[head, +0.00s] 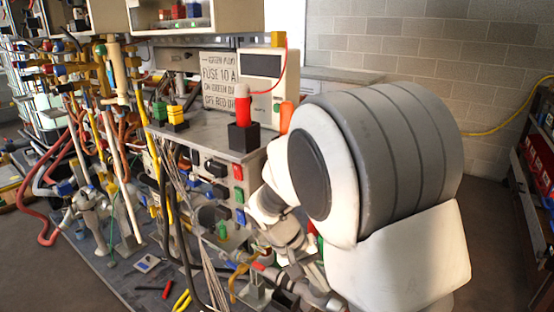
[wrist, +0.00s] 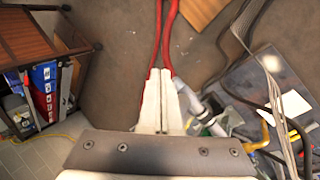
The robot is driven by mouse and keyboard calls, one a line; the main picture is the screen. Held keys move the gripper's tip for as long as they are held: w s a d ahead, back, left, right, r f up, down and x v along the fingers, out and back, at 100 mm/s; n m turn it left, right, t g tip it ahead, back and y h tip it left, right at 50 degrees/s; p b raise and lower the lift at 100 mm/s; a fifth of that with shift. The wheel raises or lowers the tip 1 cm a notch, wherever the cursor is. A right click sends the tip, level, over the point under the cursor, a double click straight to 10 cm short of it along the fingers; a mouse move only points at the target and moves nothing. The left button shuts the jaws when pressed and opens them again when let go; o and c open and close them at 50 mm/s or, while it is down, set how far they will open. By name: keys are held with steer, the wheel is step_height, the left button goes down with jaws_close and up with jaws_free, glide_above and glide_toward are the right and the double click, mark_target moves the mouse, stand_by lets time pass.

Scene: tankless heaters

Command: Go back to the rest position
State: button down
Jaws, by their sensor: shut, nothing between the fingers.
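My gripper (wrist: 160,75) shows in the wrist view with its two pale fingers together and nothing between them. Beyond the fingertips are red hoses (wrist: 166,40) and the grey-brown floor (wrist: 110,45); I cannot tell the distance to the hoses. In the head view my white and grey arm fills the right middle, in front of the workbench. My fingers cannot be made out there.
A cluttered workbench (head: 205,142) with a red-topped black block (head: 243,136) stands left of my arm. Pipes, hoses and tools crowd the left and the floor mat (head: 105,278). A shelf (head: 540,165) stands at the far right. Floor (head: 490,225) before the block wall is clear.

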steer(key=s+d+r+t+y, duration=0.2)
steer(key=s+r+t+y, duration=0.1)
steer(key=s+r, duration=0.5)
steer(key=s+d+r+t+y, duration=0.3)
steer(key=s+r, duration=0.5)
steer(key=s, duration=0.1)
step_height(320, 180, up, 27)
steer(key=p, duration=2.7)
steer(key=shift+w+a+f, duration=0.15)
steer(key=shift+a+f, duration=0.05)
steer(key=shift+a, duration=0.05)
